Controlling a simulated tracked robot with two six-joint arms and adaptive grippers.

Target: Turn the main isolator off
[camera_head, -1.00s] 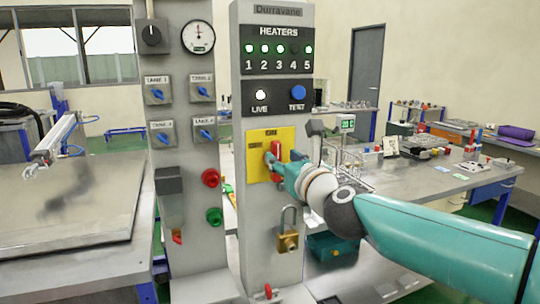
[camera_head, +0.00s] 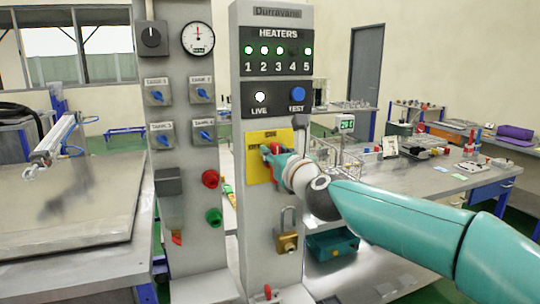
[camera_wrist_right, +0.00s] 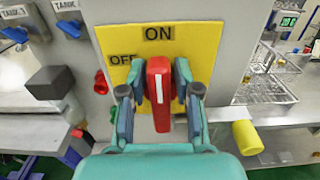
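The main isolator is a red handle (camera_wrist_right: 158,95) on a yellow plate (camera_wrist_right: 105,40) marked ON at the top and OFF at the left. The handle stands upright, its white line toward ON. In the head view the yellow plate (camera_head: 256,172) is on the right grey column, under the heater panel, and the handle is partly hidden by my right gripper (camera_head: 272,156). In the wrist view my right gripper (camera_wrist_right: 159,78) has one finger on each side of the handle, close against it. My left gripper is not in view.
A brass padlock (camera_head: 287,242) hangs below the plate. A grey hammer-shaped part (camera_head: 300,122) sticks out at its right. The left column carries blue tank switches (camera_head: 202,135) and red and green buttons (camera_head: 210,179). A bench (camera_head: 440,178) with items stands at the right.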

